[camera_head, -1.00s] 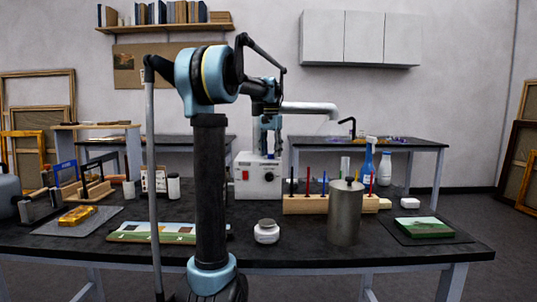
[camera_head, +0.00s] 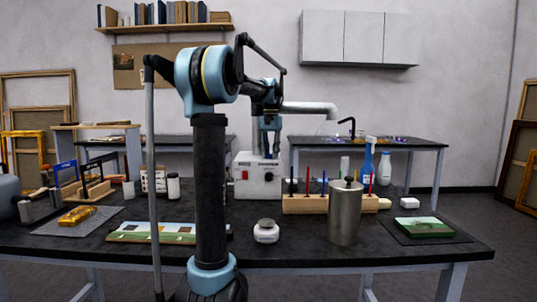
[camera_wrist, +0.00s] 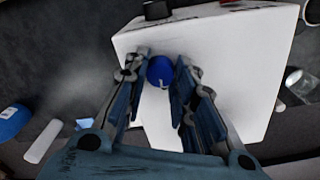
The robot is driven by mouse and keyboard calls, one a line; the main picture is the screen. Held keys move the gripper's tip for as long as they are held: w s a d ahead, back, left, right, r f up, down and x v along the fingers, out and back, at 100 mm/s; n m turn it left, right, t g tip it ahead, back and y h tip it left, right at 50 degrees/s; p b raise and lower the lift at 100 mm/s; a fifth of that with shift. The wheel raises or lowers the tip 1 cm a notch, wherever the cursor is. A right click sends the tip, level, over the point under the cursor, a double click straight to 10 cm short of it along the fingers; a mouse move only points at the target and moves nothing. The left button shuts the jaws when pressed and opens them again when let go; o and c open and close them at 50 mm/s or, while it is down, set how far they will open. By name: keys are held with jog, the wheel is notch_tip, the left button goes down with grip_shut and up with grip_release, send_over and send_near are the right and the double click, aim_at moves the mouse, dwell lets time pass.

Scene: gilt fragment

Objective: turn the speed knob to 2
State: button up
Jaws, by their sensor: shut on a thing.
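A white box-shaped machine (camera_head: 257,190) stands on the dark table, with a red switch (camera_head: 245,175) and a black round dial (camera_head: 268,177) on its front. In the wrist view, a blue round knob (camera_wrist: 160,71) with a small white mark sits on the box's white top. My gripper (camera_wrist: 162,66) points down over the box, with one finger on each side of the blue knob, shut on it. The gripper also shows above the box in the head view (camera_head: 268,152). I cannot read a number or scale at the knob.
A wooden rack (camera_head: 305,204) with upright tools stands right of the box, with a metal canister (camera_head: 345,215) in front. A small white jar (camera_head: 266,232) stands nearer the front edge. Small jars (camera_head: 173,187) stand to the left.

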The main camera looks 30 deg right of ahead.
jog(key=shift+w, duration=0.25)
jog(key=o, duration=1.1)
jog(key=shift+a, duration=0.1)
jog(key=shift+s+r, duration=0.1)
jog(key=shift+r, duration=0.3)
notch_tip(320, 180, up, 11)
jog(key=shift+r, duration=0.1)
